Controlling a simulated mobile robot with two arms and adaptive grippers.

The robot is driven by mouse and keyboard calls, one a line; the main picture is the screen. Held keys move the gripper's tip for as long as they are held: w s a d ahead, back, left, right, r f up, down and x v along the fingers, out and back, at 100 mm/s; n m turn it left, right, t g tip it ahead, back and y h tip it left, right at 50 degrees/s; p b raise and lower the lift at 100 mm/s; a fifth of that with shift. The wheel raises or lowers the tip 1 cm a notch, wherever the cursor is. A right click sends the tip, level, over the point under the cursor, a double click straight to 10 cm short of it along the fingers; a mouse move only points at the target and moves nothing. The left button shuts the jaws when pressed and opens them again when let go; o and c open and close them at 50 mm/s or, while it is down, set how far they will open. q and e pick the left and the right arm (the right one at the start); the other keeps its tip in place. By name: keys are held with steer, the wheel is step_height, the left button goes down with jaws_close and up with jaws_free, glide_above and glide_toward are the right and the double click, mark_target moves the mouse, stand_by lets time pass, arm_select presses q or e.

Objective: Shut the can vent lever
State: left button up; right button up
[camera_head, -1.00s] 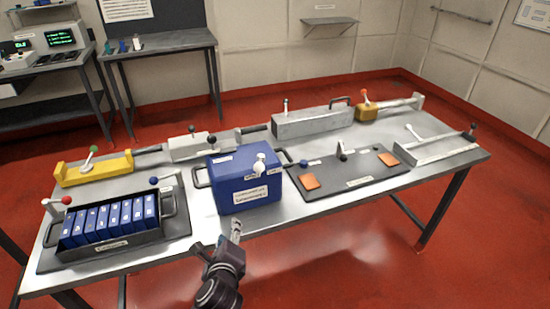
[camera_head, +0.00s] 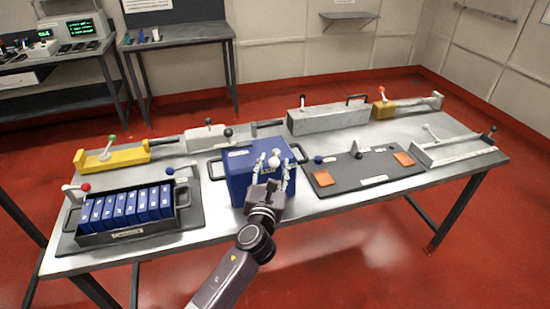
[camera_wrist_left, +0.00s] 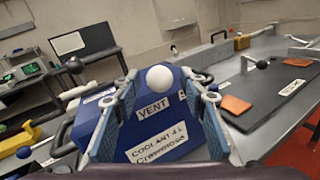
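The blue coolant can (camera_head: 240,178) stands on the metal table, with a "VENT" label on its face in the left wrist view (camera_wrist_left: 152,108). The vent lever's white ball knob (camera_head: 274,162) is at the can's top front; it also shows in the left wrist view (camera_wrist_left: 160,78). My left gripper (camera_head: 274,172) is at the can's front with its fingers spread, one on each side of the knob. I see a gap between each finger and the knob in the left wrist view. The lever's stem is mostly hidden. My right gripper is not in view.
A tray of blue battery cells (camera_head: 189,197) with a red-knobbed lever is to the left. A dark board (camera_head: 345,189) with orange pads and a lever lies right of the can. A yellow bracket (camera_head: 125,152) and grey fixtures (camera_head: 328,119) line the back.

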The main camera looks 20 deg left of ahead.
mark_target(275, 159)
arm_select(q)
steer(key=shift+w+a, duration=0.15)
steer(key=shift+w, duration=0.6)
steer(key=shift+w+a, duration=0.1)
steer(key=shift+w, duration=0.65)
steer(key=shift+c, duration=0.3)
jaws_close()
